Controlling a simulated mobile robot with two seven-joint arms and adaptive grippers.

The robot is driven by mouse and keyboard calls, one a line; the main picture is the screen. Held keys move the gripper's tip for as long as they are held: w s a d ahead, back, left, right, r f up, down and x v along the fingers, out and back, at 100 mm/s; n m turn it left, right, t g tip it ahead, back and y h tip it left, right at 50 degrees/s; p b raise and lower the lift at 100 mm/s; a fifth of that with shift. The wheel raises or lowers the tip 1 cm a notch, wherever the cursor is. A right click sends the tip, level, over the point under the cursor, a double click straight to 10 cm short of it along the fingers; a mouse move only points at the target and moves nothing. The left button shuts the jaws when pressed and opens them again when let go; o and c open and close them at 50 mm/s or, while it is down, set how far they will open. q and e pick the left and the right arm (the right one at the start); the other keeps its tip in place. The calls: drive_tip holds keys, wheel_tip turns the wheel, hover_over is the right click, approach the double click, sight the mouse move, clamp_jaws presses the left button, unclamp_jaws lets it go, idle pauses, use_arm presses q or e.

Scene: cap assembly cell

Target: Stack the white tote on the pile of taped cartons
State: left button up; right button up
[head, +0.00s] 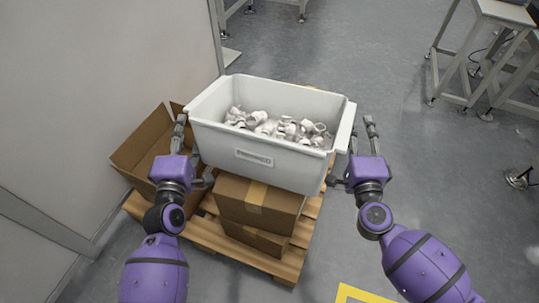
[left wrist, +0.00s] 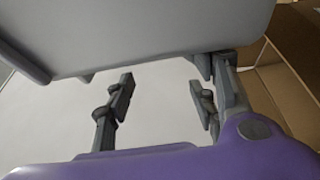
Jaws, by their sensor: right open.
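The white tote (head: 208,130) holds several small white parts (head: 275,125) and has a label on its front wall. It sits over the pile of taped cartons (head: 232,203) and looks level; the contact underneath is hidden. My left gripper (head: 194,150) is at the tote's left end, its fingers apart. In the left wrist view its two fingers (left wrist: 163,98) are spread with nothing gripped between them, and a pale surface shows behind. My right gripper (head: 354,153) is at the right end, open, its fingers apart beside the tote wall.
The cartons stand on a wooden pallet (head: 287,268). An open brown box (head: 133,148) is left of the tote, near a pale wall panel (head: 100,80). Metal-framed tables (head: 490,50) stand at the upper right. Grey floor is free to the right; a yellow marking (head: 355,294) lies in front.

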use_arm(q)
drive_tip(key=shift+w+d+h, duration=0.1)
drive_tip(key=shift+d+h, duration=0.3)
drive_tip(key=shift+d, duration=0.5)
use_arm(e)
drive_tip(key=shift+a+r+y, duration=0.1)
drive_tip(key=shift+a+y, duration=0.3)
drive_tip(key=shift+a, duration=0.3)
use_arm(q)
drive_tip(key=shift+f, duration=0.2)
drive_tip(key=shift+o, duration=0.4)
drive_tip(key=shift+a, duration=1.45)
drive_tip(key=o, duration=0.4)
drive_tip(key=shift+a, duration=0.6)
use_arm(e)
drive_tip(key=shift+d+f, duration=0.2)
drive_tip(key=shift+d, duration=0.9)
drive_tip(key=shift+d+f, duration=0.15)
drive_tip(key=shift+d, duration=0.9)
drive_tip(key=o, duration=0.5)
use_arm(q)
drive_tip(key=s, duration=1.2)
use_arm(e)
drive_tip(key=s, duration=1.2)
drive_tip(key=shift+s+f, duration=0.1)
